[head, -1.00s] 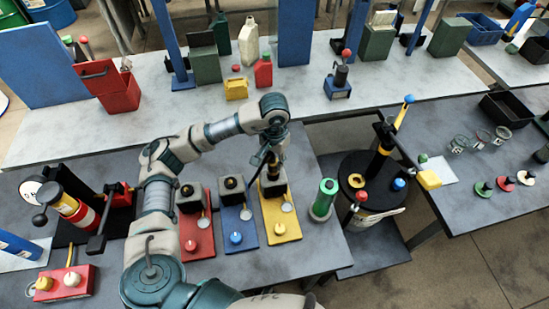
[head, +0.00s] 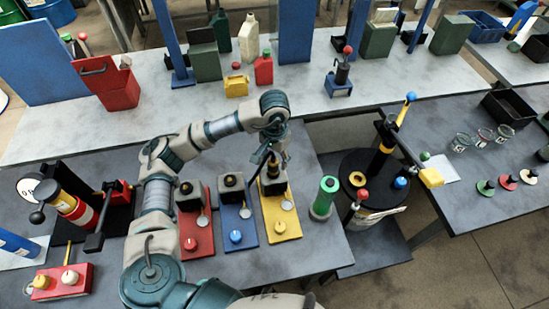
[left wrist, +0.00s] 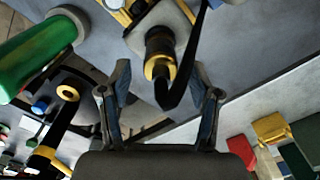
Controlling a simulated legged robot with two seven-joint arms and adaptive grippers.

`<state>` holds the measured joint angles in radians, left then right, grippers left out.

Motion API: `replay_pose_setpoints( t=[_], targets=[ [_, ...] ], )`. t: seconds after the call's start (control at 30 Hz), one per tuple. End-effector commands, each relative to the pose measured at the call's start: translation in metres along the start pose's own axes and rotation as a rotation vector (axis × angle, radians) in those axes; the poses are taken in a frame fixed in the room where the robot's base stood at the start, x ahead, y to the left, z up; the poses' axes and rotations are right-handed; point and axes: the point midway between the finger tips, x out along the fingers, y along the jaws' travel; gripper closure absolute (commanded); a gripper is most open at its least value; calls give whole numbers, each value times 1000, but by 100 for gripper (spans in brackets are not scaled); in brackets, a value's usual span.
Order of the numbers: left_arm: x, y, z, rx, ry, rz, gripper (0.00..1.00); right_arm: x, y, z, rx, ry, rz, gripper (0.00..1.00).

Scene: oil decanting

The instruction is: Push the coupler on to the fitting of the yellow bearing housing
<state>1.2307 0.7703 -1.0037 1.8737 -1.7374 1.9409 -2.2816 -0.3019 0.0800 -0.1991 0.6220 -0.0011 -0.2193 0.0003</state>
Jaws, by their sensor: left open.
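The yellow bearing housing is a dark block on a yellow base plate (head: 283,226), with a grey disc on the plate. My left gripper (head: 270,145) is above its block, small and partly hidden by my arm in the head view. In the left wrist view, the gripper (left wrist: 161,105) is open, its two fingers apart. The coupler (left wrist: 158,55), a dark cylinder with a brass-coloured ring, stands over the housing block between and beyond the fingertips. A black hose (left wrist: 185,70) runs beside it. The fitting is hidden, so I cannot tell how far the coupler is on. My right gripper is not in view.
A blue housing plate (head: 237,237) and a red one (head: 197,240) stand to the left. A green cylinder (head: 323,198) stands close to the right. Beyond it is a black drum (head: 345,175) with a pump. The bench in front of the plates is clear.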

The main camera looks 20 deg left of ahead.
Motion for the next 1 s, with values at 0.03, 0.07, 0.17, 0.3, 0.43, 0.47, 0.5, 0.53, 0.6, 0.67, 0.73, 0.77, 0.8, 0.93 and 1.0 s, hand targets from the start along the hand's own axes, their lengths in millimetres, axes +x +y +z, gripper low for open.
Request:
replay_pose_setpoints(
  t=[0.03,0.07,0.17,0.3,0.43,0.47,0.5,0.53,0.6,0.67,0.73,0.77,0.8,0.93,1.0],
  targets=[
    [-8,0,-1,0,5,0,37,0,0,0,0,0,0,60],
    [-13,0,-1,0,5,0,37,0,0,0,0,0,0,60],
    [-36,-1,-1,0,7,-1,37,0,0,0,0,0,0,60],
    [-68,-1,-1,-1,7,-1,37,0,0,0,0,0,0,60],
    [-91,-1,-1,-1,5,-1,37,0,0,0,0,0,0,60],
    [-96,-1,-1,-1,5,-1,37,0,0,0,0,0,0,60],
    [-100,-1,-1,-1,4,-1,37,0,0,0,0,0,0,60],
    [-103,-1,-1,-1,3,-1,37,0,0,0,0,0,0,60],
    [-108,-1,-1,-1,3,0,37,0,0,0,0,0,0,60],
    [-111,-1,-1,0,2,0,37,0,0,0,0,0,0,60],
    [-112,-1,-1,0,0,1,37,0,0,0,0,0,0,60],
    [-112,-1,-1,0,0,1,37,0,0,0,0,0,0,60],
    [-112,-1,-1,0,0,1,37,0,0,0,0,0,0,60],
    [-112,-1,-1,0,0,1,37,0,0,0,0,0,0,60],
    [-112,-1,-1,0,0,1,37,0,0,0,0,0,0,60]
  ],
)
